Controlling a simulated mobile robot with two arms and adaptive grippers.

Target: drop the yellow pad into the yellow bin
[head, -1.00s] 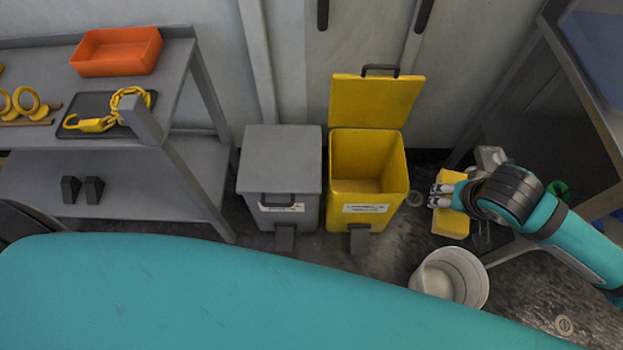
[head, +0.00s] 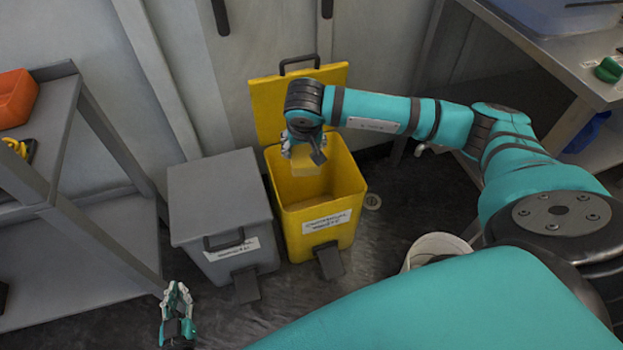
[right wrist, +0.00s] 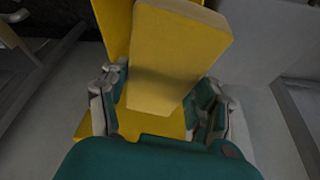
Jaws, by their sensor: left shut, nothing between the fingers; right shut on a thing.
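The yellow bin (head: 350,190) stands open in the head view, its lid raised against the wall behind. My right gripper (head: 305,155) is over the bin's opening, shut on the yellow pad (head: 306,168), which is partly hidden by the fingers. In the right wrist view the pad (right wrist: 172,55) is held between the fingers, with yellow bin surfaces behind and below it. I cannot tell exactly how far the pad is below the rim. My left gripper (head: 176,292) is shut and empty at the lower left, in front of the grey bin.
A closed grey bin (head: 215,195) stands directly left of the yellow bin. A grey shelf (head: 60,150) with an orange tray (head: 14,96) is at the left. A white bucket (head: 436,248) stands on the floor at the right, partly hidden by my body. A metal table (head: 545,60) is at upper right.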

